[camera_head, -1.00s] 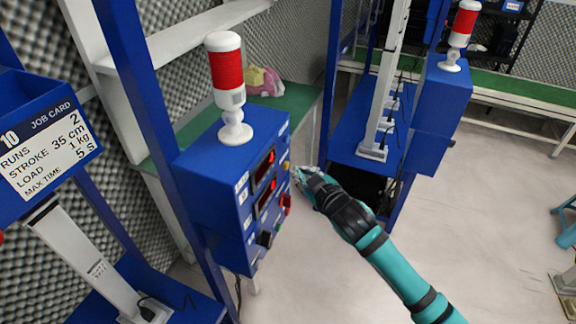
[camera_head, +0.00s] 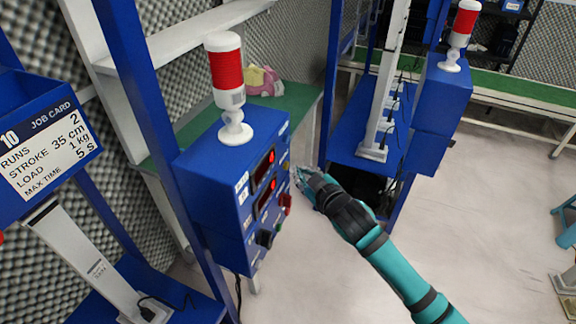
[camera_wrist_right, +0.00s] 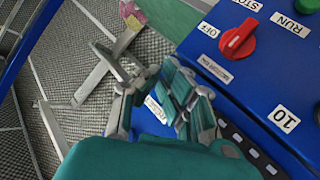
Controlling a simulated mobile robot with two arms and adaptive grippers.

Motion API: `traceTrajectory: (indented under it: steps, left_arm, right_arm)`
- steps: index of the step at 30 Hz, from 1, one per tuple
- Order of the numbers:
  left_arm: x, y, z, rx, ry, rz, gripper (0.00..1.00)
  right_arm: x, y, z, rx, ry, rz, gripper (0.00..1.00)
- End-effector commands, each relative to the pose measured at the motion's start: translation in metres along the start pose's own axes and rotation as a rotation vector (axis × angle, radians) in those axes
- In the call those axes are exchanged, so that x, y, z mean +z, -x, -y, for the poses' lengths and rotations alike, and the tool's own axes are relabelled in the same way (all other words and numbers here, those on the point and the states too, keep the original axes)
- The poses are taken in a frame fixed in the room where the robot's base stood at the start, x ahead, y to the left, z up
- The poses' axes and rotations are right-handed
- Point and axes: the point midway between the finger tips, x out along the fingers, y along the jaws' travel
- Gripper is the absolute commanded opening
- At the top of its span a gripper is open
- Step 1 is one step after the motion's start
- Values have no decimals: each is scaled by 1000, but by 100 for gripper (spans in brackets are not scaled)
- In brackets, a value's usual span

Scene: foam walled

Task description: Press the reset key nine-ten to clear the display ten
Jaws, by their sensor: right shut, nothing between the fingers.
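The blue control box (camera_head: 225,165) stands at the middle left of the head view, with two dark displays (camera_head: 264,168) showing red digits too small to read. My right gripper (camera_head: 299,173) is shut and empty, just to the right of the box's panel. In the wrist view my right gripper (camera_wrist_right: 158,88) is over the panel's edge, partly covering a white label (camera_wrist_right: 155,108). My left gripper is not in view.
A red and white signal lamp (camera_head: 228,80) stands on the box. A blue upright post (camera_head: 150,100) rises beside it. A job card (camera_head: 45,145) marked 10 hangs at the left. Another blue box with a lamp (camera_head: 440,95) stands at the right. The floor at right is mostly clear.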

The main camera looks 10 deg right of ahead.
Motion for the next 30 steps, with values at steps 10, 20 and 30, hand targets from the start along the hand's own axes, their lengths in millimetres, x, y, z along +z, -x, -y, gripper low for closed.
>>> traceTrajectory:
  steps: [10, 20, 30]
  left_arm:
    - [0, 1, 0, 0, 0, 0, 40]
    - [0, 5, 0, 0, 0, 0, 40]
    - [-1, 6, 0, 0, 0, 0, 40]
  right_arm:
    - [-1, -1, 0, 0, 0, 0, 0]
    - [-5, -6, 4, 0, 0, 0, 0]
    - [-5, -6, 5, 0, 0, 0, 0]
